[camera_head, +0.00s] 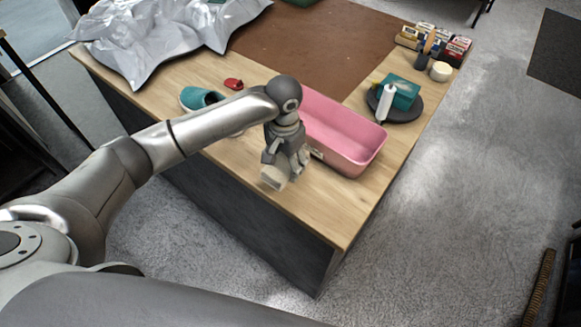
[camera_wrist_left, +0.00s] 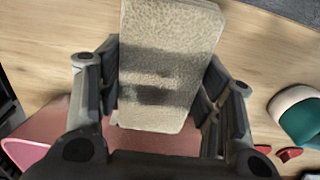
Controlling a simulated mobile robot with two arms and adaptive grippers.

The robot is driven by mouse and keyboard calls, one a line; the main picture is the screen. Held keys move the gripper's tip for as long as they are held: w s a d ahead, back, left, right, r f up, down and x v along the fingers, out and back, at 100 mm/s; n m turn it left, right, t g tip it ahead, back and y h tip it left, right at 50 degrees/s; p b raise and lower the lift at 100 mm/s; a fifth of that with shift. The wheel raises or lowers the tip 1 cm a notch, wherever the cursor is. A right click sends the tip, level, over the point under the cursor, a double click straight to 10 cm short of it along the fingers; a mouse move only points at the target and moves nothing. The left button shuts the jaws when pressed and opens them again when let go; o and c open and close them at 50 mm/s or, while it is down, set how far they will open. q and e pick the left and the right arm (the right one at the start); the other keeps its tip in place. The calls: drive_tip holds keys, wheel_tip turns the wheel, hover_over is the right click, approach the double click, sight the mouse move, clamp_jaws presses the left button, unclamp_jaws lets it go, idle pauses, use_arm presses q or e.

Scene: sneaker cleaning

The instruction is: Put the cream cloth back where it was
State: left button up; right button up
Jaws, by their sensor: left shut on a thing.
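The cream cloth (camera_wrist_left: 170,55) is a folded, textured block between the fingers of my left gripper (camera_wrist_left: 160,100) in the left wrist view. In the head view its pale end (camera_head: 274,178) shows below my left gripper (camera_head: 287,165). The gripper is shut on it, in front of the pink tub (camera_head: 362,163) and over the table's near side. I cannot tell whether the cloth touches the wood. My right gripper is not in view.
A teal shoe (camera_head: 197,98) and a small red item (camera_head: 233,84) lie left of the tub. A dark round tray (camera_head: 408,114) holds a teal box (camera_head: 400,92) and a white bottle (camera_head: 385,103). Bare wood (camera_head: 330,205) lies at the near corner. Grey plastic (camera_head: 140,50) covers the far left.

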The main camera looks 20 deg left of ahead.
use_arm(q)
drive_tip(key=shift+w+d+f, duration=0.25)
drive_tip(key=shift+d+f, duration=0.1)
drive_tip(key=shift+f, duration=0.2)
drive_tip(key=f, duration=0.3)
drive_tip(key=shift+w+d+f+p, duration=0.1)
drive_tip(key=shift+d+f+p, duration=0.15)
drive_tip(key=shift+p, duration=0.1)
drive_tip(key=shift+a+f, duration=0.1)
drive_tip(key=shift+f, duration=0.05)
drive_tip(key=o, duration=0.9)
drive_tip(key=shift+r, duration=0.2)
wheel_tip(320, 180, up, 10)
drive_tip(key=shift+r+b, duration=0.2)
drive_tip(key=shift+b, duration=0.75)
drive_tip(key=shift+r, duration=0.75)
